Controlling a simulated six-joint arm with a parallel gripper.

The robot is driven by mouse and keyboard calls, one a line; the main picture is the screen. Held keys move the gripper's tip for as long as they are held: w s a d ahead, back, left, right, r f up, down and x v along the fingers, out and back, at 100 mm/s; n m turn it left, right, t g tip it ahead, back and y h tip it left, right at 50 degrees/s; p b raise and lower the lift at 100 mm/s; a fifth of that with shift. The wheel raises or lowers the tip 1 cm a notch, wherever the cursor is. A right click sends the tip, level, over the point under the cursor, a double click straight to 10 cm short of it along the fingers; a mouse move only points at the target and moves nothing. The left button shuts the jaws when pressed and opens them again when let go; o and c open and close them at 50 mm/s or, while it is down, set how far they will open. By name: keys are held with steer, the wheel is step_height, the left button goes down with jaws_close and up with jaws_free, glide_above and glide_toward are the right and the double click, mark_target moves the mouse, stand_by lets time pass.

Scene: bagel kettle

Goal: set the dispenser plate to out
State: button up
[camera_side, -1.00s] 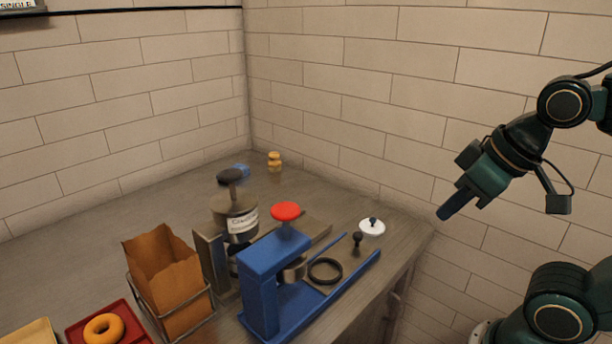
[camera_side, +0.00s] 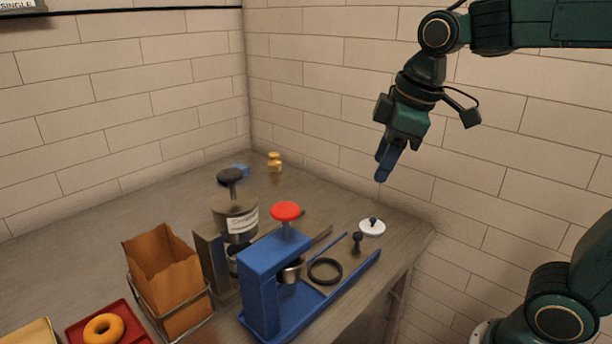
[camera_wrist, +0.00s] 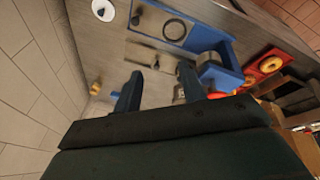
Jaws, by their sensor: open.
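The dispenser appears to be the labelled metal canister (camera_side: 236,217) with a black top knob (camera_side: 230,176), held in a grey stand (camera_side: 210,262). I cannot pick out its plate or its setting with certainty. A grey flat strip (camera_side: 321,234) reaches right from behind the blue press, and similar strips (camera_wrist: 152,49) show in the wrist view. My gripper (camera_side: 384,178) is open and empty, high above the back right of the counter, well apart from the dispenser. In the wrist view its two blue fingers (camera_wrist: 160,90) are spread, and its body hides much below.
A blue press (camera_side: 270,255) with a red knob (camera_side: 287,211) stands in front of the dispenser, a black ring (camera_side: 325,271) on its base. A white disc (camera_side: 372,228) lies near the right edge. A paper bag (camera_side: 165,270) and bagel tray (camera_side: 137,315) stand left.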

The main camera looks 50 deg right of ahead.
steer(key=w+a+f+n+g, duration=0.1)
steer(key=w+f+n, duration=0.3)
steer(key=w, duration=0.7)
steer(key=w+a+f+n+g, duration=0.2)
steer(key=w+f+n, duration=0.2)
steer(key=w+n, duration=0.3)
steer(key=w, duration=0.3)
steer(key=shift+w+a+f+g, duration=0.3)
steer(key=shift+w+f, duration=0.1)
steer(key=shift+f, duration=0.2)
step_height(320, 180, down, 14)
steer(key=shift+r, duration=0.25)
jaws_close()
